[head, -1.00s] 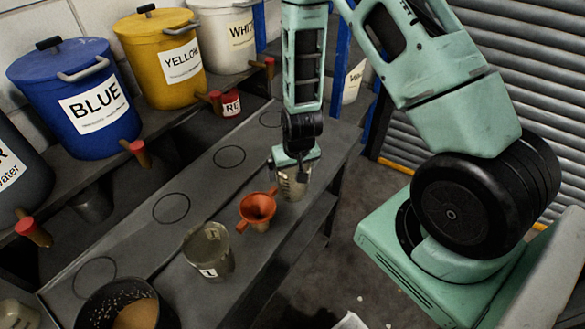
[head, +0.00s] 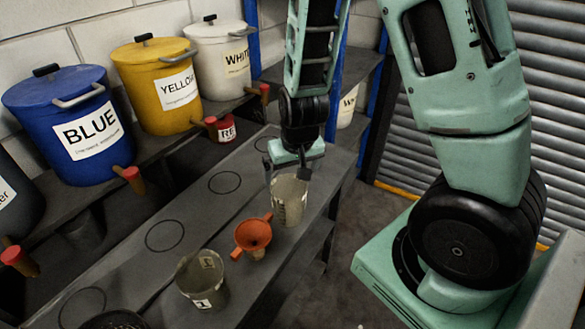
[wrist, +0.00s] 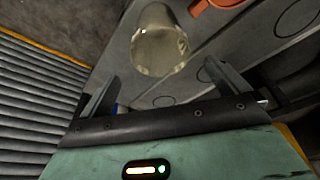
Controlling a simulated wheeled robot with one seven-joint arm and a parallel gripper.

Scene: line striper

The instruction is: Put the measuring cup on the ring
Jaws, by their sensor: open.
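Two translucent cups with markings stand upright on the grey bench; I cannot tell for sure which one is the measuring cup. One cup (head: 289,203) is just below my gripper (head: 291,176); the other cup (head: 203,284) stands nearer the camera. My gripper is open, its fingers apart and empty. In the wrist view, a cup (wrist: 160,48) lies ahead of the spread fingers (wrist: 162,82). Dark rings are drawn on the bench, including a middle ring (head: 225,182), a nearer ring (head: 165,236) and the nearest ring (head: 82,308). These three look empty. Another ring (head: 262,143) is partly hidden by my arm.
An orange funnel (head: 253,236) stands between the two cups. A dark bowl (head: 115,320) is cut off at the bottom edge. Blue (head: 84,125), yellow (head: 158,88) and white (head: 220,60) buckets line the shelf, their red-tipped spouts facing the bench. A small red can (head: 226,128) sits beneath.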

